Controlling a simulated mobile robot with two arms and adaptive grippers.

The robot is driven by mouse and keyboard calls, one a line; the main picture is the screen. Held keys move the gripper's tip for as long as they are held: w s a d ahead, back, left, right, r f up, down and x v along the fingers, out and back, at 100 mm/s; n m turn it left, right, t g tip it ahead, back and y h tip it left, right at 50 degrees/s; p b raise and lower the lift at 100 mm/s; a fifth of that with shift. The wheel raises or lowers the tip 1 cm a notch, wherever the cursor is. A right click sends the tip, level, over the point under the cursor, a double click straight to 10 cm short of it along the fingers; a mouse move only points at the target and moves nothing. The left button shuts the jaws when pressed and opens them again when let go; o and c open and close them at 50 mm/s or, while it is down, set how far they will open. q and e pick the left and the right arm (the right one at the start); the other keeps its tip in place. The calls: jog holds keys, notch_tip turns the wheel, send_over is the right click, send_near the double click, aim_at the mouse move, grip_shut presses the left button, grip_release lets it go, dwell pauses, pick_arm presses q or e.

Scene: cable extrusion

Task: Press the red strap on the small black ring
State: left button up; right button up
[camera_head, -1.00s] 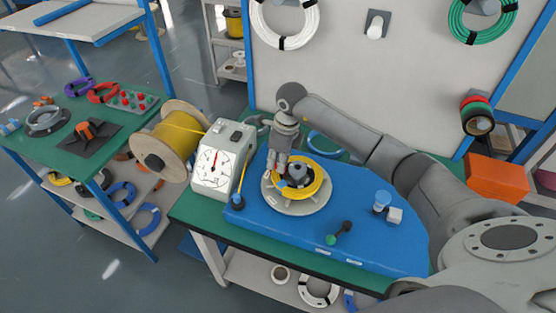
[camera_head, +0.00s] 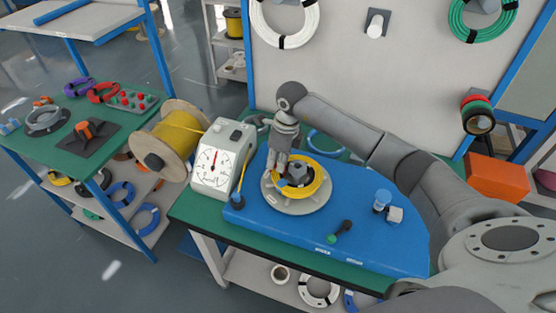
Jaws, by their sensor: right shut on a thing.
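My right gripper (camera_head: 275,174) reaches down from above to the left side of a yellow cable coil (camera_head: 321,178). The coil lies around a dark hub on a round grey disc (camera_head: 301,206) on the blue machine top. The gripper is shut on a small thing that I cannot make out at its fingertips. No red strap shows clearly now; it may be hidden by the fingers. A small black ring cannot be told apart from the dark parts at the hub. My left gripper is not in view.
A white dial box (camera_head: 215,165) stands left of the disc, with a yellow cable spool (camera_head: 172,140) beyond it.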

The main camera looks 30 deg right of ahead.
jog(key=shift+s+f, duration=0.15)
jog(key=shift+f, duration=0.1)
jog(key=o, duration=0.9)
jog(key=shift+r+p, duration=0.35)
jog(key=shift+r, duration=0.2)
jog(key=shift+r+p, duration=2.05)
jog(key=shift+r, duration=1.55)
jog(key=shift+w, duration=0.2)
